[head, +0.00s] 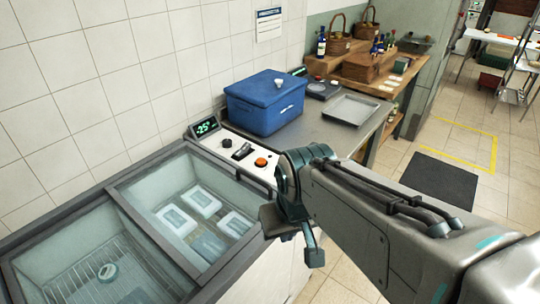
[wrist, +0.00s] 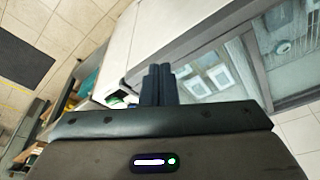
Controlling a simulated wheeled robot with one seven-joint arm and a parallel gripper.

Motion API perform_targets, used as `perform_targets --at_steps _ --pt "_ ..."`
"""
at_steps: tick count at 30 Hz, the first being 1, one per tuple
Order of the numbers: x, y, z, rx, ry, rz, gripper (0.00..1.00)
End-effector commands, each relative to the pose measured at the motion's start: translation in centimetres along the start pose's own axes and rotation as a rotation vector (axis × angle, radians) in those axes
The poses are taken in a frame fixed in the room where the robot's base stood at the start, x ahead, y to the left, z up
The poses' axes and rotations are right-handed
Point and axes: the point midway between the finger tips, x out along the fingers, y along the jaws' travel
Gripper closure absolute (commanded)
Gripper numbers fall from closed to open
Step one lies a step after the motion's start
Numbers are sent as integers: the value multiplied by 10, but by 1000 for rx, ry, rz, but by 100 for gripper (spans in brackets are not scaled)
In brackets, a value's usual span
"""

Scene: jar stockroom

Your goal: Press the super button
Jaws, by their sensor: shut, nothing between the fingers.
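The control panel (head: 238,156) is a white strip at the right end of the chest freezer. It carries a round orange-red button (head: 261,162), a black rocker or lever switch (head: 242,151), a black knob (head: 227,142) and a display (head: 206,127) reading about -25. No label on the button is legible, so I cannot read which is the super button. My gripper (head: 315,258) is shut and empty, lower right of the orange button and in front of the freezer, not touching it. Its closed dark fingers show in the wrist view (wrist: 158,84); the button is not discernible there.
The freezer's glass lids (head: 185,205) cover white boxes and a basket. A blue cooler box (head: 265,103) and a metal tray (head: 351,109) stand on the counter behind the panel. Wooden shelves with bottles and baskets stand farther back. Floor at right is open, with a dark mat (head: 444,181).

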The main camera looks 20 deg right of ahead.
Motion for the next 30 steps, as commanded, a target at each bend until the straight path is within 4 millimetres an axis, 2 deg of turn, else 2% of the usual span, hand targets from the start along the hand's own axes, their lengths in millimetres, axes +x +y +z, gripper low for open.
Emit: perform_targets --at_steps 5,8,14,20,26,30 --pt "2 0 -8 9 5 3 100" --pt "8 0 -28 26 20 7 100" --pt "34 6 -98 95 81 1 100" --pt "71 20 -173 181 156 -42 100" --pt "112 46 -242 298 245 -115 100" --pt "140 73 -286 401 318 -176 100"
